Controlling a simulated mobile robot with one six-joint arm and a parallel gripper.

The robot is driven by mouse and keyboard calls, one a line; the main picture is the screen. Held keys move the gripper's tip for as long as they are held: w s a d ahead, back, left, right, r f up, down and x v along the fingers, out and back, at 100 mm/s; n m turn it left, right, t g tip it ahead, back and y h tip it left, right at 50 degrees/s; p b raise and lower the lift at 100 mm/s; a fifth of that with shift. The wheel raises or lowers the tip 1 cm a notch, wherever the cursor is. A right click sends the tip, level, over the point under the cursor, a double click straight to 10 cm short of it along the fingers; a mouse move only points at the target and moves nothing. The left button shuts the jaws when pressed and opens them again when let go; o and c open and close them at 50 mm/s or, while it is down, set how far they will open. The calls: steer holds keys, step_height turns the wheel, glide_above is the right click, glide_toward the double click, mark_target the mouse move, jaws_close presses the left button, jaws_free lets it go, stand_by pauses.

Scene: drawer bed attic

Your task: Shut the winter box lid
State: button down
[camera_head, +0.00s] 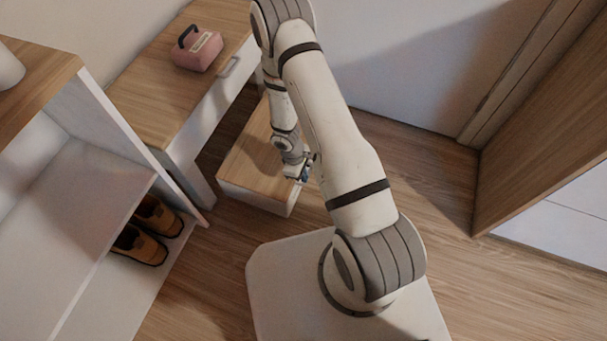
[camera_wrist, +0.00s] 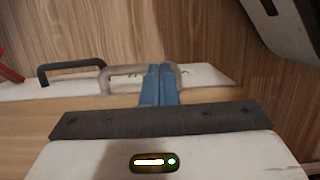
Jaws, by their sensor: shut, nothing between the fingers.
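A low white chest with a flat wooden top (camera_head: 252,150) stands on the floor beyond my base. I cannot read a winter label on it, nor tell whether its top is a closed lid. My gripper (camera_head: 303,174) is near the chest's right side, partly hidden by my arm. In the wrist view my blue fingertips (camera_wrist: 159,83) are together and empty. They overlap a grey handle (camera_wrist: 112,78) on a pale strip bearing small marks. I cannot tell whether they touch it. A dark handle (camera_wrist: 70,70) shows to its left.
A pink labelled box (camera_head: 198,50) with a dark handle sits on a wooden-topped desk (camera_head: 150,100) with a drawer. Brown shoes (camera_head: 140,244) lie in the white shelf unit at left. A wooden panel stands at right. Floor (camera_head: 440,190) to the right is clear.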

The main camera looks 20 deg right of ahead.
steer(key=p+v, duration=0.7)
steer(key=v, duration=0.7)
steer(key=shift+s+d, duration=0.35)
steer(key=shift+d, duration=0.05)
steer(key=shift+r, duration=0.15)
steer(key=d+r+m+t+p, duration=0.1)
steer(key=d+r+m+p, duration=0.35)
steer(key=r, duration=1.35)
steer(key=a+r+m+t+p, duration=0.1)
steer(key=r+p, duration=0.6)
steer(key=r, duration=1)
steer(key=s+r+m+p, duration=0.1)
steer(key=s+r+p, duration=0.3)
steer(key=r, duration=0.6)
steer(key=s+r+m+t+y+p, duration=0.1)
steer(key=s+r+p, duration=0.3)
steer(key=r, duration=0.6)
steer(key=s+r+m+t+y+p, duration=0.1)
steer(key=s+r+m+p, duration=0.2)
steer(key=r, duration=0.7)
steer(key=s+p, duration=0.2)
steer(key=s, duration=0.2)
steer(key=shift+r, duration=0.25)
steer(key=shift+a, duration=0.1)
